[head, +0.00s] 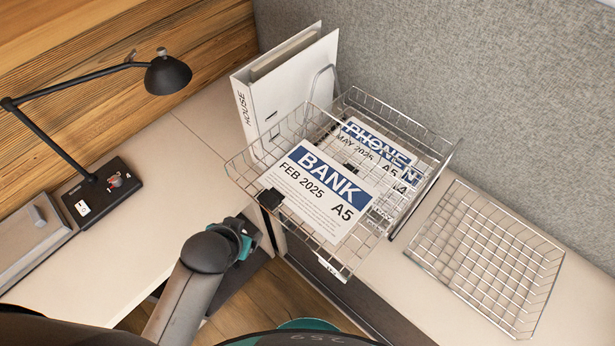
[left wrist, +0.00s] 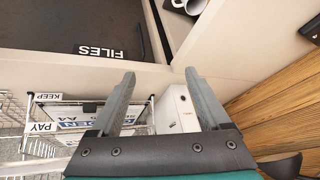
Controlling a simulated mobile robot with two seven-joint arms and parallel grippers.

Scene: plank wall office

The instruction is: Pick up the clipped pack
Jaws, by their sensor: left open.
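A paper pack headed "BANK FEB 2025 A5" (head: 322,192) lies in the upper wire tray, which juts out toward me. A black clip (head: 270,198) sits at its left edge. A second pack headed "PHONE" (head: 378,143) lies further back and shows through the wires; a small dark clip-like piece (head: 350,168) is near it. My left gripper (head: 250,238) is left of and in front of the tray, apart from the packs. In the left wrist view its two fingers (left wrist: 160,73) are spread with nothing between them. My right gripper is not in view.
The wire tray's rim (head: 236,170) surrounds the pack. A white "HOUSE" binder (head: 245,110) stands behind left. An empty wire tray (head: 485,255) lies right. A black lamp (head: 168,75) stands on the left desk. The wrist view shows "KEEP" (left wrist: 48,97) and "PAY" (left wrist: 40,127) labels.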

